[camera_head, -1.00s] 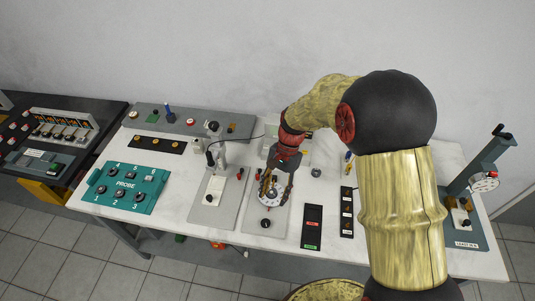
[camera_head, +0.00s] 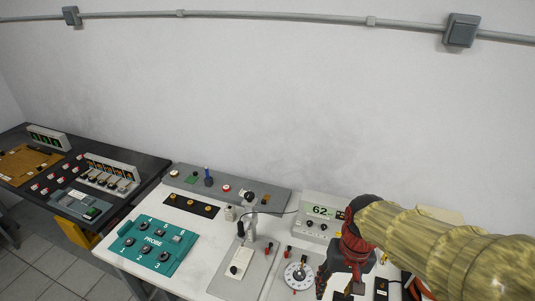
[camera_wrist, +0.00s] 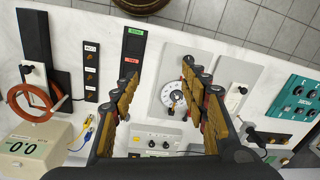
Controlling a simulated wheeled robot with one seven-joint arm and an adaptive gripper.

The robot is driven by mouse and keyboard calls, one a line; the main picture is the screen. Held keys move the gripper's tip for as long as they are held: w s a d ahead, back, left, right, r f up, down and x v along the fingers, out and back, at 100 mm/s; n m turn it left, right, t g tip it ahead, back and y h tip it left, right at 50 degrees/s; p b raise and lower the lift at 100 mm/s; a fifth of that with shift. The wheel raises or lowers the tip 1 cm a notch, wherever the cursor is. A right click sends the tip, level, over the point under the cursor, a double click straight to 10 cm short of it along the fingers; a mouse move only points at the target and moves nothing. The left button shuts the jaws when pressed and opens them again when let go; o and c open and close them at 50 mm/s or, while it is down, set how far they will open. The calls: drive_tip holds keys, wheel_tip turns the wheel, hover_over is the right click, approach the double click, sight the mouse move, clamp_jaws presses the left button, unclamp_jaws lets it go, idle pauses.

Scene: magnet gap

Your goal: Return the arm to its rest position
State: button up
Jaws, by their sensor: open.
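My arm (camera_head: 430,245) reaches in from the right in the head view. My gripper (camera_head: 340,284) hangs down over the white bench, just right of the round dial (camera_head: 298,276). In the wrist view my gripper (camera_wrist: 159,78) is open, its two fingers wide apart with nothing between them. The dial also shows in the wrist view (camera_wrist: 173,98), below the fingers on a grey plate, clear of them. My arm hides part of the bench's right side in the head view.
A teal probe box (camera_head: 153,244) sits on the left of the bench. A meter reading 62 (camera_head: 320,211) stands behind the dial. The wrist view shows an orange cable coil (camera_wrist: 38,104) and a beige meter (camera_wrist: 32,148) reading 0.0.

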drive_tip(key=s+d+r+t, duration=0.1)
drive_tip(key=s+r+t, duration=0.1)
drive_tip(key=r, duration=0.3)
drive_tip(key=s+d+r+n+t+b, duration=0.1)
drive_tip(key=s+r+t, duration=0.2)
drive_tip(key=s+r, duration=0.2)
drive_tip(key=shift+r+t+h, duration=0.3)
drive_tip(key=shift+r+h, duration=0.1)
drive_tip(key=shift+r, duration=0.35)
drive_tip(key=shift+d, duration=0.1)
idle(2.0)
